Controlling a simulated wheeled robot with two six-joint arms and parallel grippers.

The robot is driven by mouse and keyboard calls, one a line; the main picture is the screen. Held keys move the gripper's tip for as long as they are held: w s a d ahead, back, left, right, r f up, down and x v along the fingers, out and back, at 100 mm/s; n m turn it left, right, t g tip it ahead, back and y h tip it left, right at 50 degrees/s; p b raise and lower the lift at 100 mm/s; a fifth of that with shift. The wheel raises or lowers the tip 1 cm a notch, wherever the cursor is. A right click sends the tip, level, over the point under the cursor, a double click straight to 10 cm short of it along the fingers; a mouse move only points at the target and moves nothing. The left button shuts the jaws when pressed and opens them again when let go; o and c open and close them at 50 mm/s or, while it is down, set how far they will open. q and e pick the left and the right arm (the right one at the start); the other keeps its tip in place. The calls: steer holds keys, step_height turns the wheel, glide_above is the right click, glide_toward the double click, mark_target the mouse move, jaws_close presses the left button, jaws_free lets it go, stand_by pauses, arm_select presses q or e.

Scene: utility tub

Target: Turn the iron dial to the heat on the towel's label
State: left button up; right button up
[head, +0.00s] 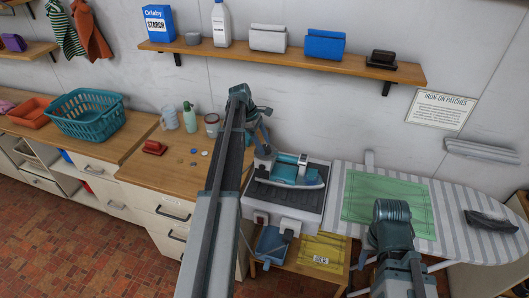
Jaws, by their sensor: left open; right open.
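A teal and white iron (300,174) rests on a dark-topped stand (283,196) left of the ironing board. Its dial is too small to make out. A green towel (362,196) lies flat on the striped ironing board; I cannot make out a label on it. My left gripper (264,164) is by the iron's left end, open, its fingers small and partly lost against the iron; I cannot tell whether they touch it. My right arm rises in front of the towel and covers part of it; its gripper does not show.
A yellow cloth with a small white tag (320,260) lies on a low shelf beside a blue item (272,244). A wall shelf (285,61) hangs above. A dark cloth (489,221) lies on the board's right.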

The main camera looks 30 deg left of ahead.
arm_select(q)
steer(key=shift+d+f, duration=0.25)
steer(key=shift+f, duration=0.35)
arm_select(e)
steer(key=shift+f, duration=0.5)
arm_select(q)
steer(key=shift+r, duration=0.1)
jaws_close()
steer(key=shift+w, duration=0.15)
